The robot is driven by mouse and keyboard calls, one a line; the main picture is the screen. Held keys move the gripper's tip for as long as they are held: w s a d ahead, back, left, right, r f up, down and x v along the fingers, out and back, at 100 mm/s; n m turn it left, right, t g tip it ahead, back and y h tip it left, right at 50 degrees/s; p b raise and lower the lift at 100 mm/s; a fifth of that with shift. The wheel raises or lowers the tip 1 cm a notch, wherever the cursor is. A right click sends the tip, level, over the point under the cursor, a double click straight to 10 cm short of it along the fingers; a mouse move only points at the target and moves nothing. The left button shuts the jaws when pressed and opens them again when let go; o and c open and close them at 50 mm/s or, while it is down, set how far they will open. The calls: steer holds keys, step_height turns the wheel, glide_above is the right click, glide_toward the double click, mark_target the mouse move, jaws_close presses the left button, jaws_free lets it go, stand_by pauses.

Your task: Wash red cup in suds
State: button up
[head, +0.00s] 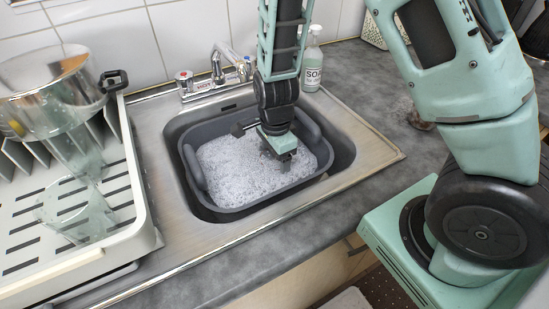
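A grey wash tub (188,163) full of white suds (232,168) sits in the steel sink. My gripper (284,158) reaches down over the right half of the tub, with its tips at or in the foam. The foam and the angle hide whether the fingers are open or shut. No red cup shows in the head view; whether it lies under the suds or behind the gripper I cannot tell.
A cream dish rack (143,205) with a steel pot (48,85) and clear glasses (75,212) stands at left. The tap (222,62) and soap bottle (312,62) stand behind the sink. The grey counter at front is clear.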

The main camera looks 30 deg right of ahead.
steer(key=shift+d, duration=1.6)
steer(key=shift+a+r+p, duration=0.15)
steer(key=shift+a+p, duration=0.5)
steer(key=shift+a, duration=1.1)
steer(key=shift+d, duration=1.75)
steer(key=shift+a+p, duration=0.75)
steer(key=shift+a, duration=1)
steer(key=shift+d, duration=1.75)
steer(key=shift+a+p, duration=0.9)
steer(key=shift+a, duration=0.85)
steer(key=shift+d+b, duration=0.3)
steer(key=shift+d, duration=1.45)
steer(key=shift+a+p, duration=0.9)
steer(key=shift+a, duration=0.85)
steer(key=shift+d+b, duration=0.35)
steer(key=shift+d, duration=1.4)
steer(key=shift+a+p, duration=0.9)
steer(key=shift+a, duration=0.85)
steer(key=shift+d+b, duration=0.4)
steer(key=shift+d, duration=1.35)
steer(key=shift+a+p, duration=0.95)
steer(key=shift+a, duration=0.8)
step_height(320, 180, up, 18)
steer(key=p, duration=1.7)
steer(key=shift+r, duration=0.25)
